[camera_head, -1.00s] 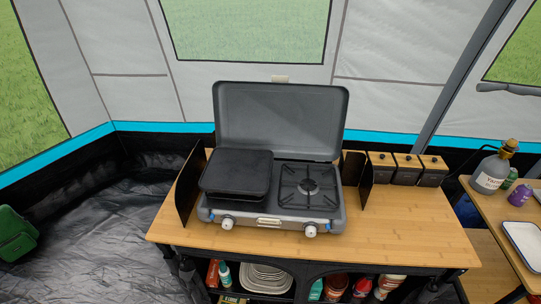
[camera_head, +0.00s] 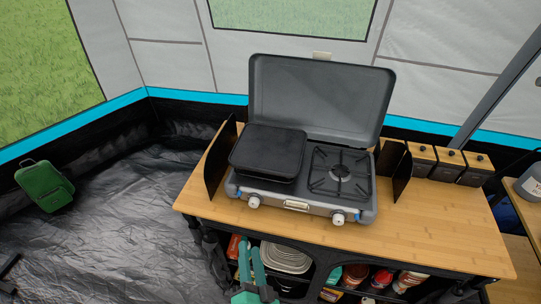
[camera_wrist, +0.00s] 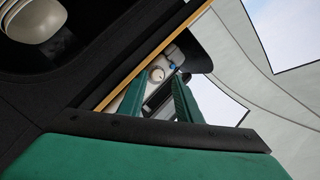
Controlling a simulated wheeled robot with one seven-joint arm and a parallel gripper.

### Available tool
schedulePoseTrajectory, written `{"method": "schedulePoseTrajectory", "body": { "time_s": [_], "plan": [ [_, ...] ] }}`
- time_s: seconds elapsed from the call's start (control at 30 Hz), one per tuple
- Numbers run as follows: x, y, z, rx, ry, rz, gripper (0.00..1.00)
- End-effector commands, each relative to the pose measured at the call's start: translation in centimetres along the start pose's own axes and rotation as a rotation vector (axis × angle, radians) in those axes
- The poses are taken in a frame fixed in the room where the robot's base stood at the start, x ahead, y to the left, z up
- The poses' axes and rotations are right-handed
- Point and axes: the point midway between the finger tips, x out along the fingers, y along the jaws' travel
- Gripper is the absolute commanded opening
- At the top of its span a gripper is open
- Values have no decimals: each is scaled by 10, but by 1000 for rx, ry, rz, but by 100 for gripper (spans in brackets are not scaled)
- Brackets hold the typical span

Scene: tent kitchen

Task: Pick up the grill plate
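The grill plate (camera_head: 268,148) is a black, square, flat slab. It lies over the left side of the open grey camping stove (camera_head: 300,206), beside the bare right burner. My gripper (camera_head: 249,250) is at the bottom of the head view, in front of the table's front edge and well short of the plate. Its green fingers are apart with nothing between them. In the wrist view my gripper (camera_wrist: 157,88) also shows open, with part of the stove and a white knob (camera_wrist: 157,74) beyond. I cannot make out the plate there.
The stove lid (camera_head: 318,100) stands up behind. Dark upright panels flank the stove, the left one (camera_head: 219,160) close to the plate. Wooden-topped canisters (camera_head: 448,160) stand at the right. Shelves below hold plates (camera_head: 287,257) and bottles. The table's right front (camera_head: 430,235) is clear.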

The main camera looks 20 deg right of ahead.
Motion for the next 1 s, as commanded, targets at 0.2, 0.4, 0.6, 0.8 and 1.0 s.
{"method": "schedulePoseTrajectory", "body": {
  "time_s": [0.2,0.4,0.6,0.8,1.0],
  "plan": [
    [68,-28,-48,299,90,-11,31],
    [109,-48,-90,533,160,-22,31],
    [127,-60,-113,660,195,-33,31],
    [147,-59,-122,686,207,-33,31],
    [173,-57,-129,684,210,-32,31]
  ]
}}
